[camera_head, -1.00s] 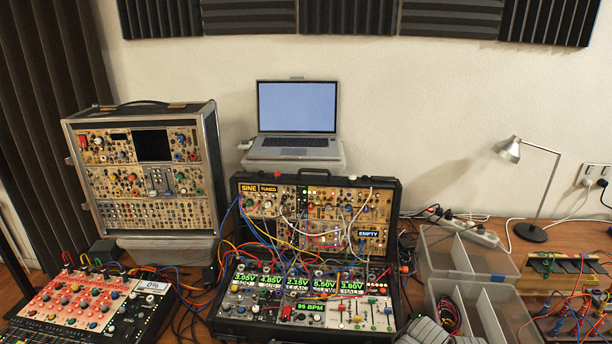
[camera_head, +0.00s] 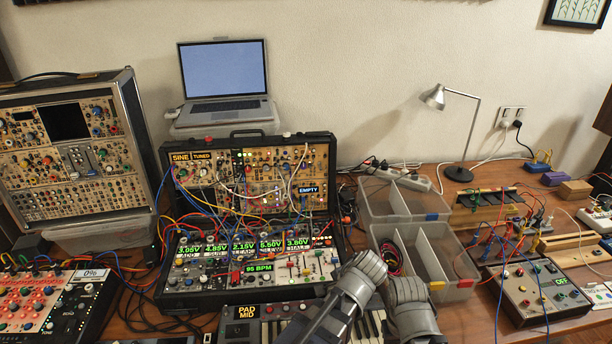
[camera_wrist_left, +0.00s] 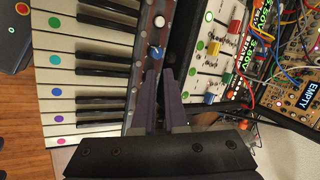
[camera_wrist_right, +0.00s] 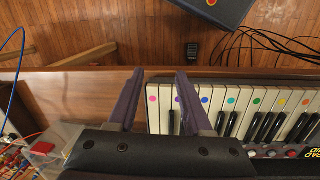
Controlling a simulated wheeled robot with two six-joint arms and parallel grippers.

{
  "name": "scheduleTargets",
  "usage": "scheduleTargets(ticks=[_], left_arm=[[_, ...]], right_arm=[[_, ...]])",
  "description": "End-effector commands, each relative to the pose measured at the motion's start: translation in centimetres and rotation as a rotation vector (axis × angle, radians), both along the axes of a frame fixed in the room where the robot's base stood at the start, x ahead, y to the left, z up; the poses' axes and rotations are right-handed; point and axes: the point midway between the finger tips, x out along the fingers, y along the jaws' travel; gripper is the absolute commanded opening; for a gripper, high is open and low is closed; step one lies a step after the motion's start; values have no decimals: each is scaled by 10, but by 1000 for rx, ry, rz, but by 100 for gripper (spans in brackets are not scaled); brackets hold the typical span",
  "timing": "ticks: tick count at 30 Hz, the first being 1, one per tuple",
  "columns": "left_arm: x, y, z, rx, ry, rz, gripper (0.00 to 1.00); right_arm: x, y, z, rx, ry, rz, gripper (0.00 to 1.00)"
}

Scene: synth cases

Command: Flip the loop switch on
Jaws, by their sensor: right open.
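No readable loop label shows, so I cannot tell which switch is the loop switch. A modular synth case (camera_head: 165,295) stands open with sliders and small switches on its lower panel (camera_head: 310,264). A grey control box (camera_head: 533,309) at the right has a small green display (camera_head: 560,281) that seems to read OFF. My left gripper (camera_wrist_left: 168,74) looks shut and empty, its tips close to a blue knob (camera_wrist_left: 157,52) between the keyboard and the slider panel. My right gripper (camera_wrist_right: 157,80) is open and empty over the keyboard's end and the table edge.
A keyboard (camera_head: 372,326) lies along the front edge, partly behind my arms. Clear divided bins (camera_head: 425,288), a lamp (camera_head: 458,172) and patch cables crowd the right. A laptop (camera_head: 221,82) and a second synth case (camera_head: 65,150) stand behind. Bare wood (camera_head: 470,322) shows near the front right.

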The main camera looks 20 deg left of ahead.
Motion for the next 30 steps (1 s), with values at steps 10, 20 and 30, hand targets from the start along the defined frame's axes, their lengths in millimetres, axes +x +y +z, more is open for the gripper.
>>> scheduleTargets(ticks=[10, 20, 30], left_arm=[[145, 78, 51, 803, 14, -650, 0], [228, 90, 110, 1545, 362, -1064, 0], [250, 85, 127, 1807, 564, -1177, 0]], right_arm=[[0, 0, -47, 0, 0, 0, 50], [0, 0, -75, 0, 0, 1, 50], [0, 0, -82, 0, 0, 1, 50]])
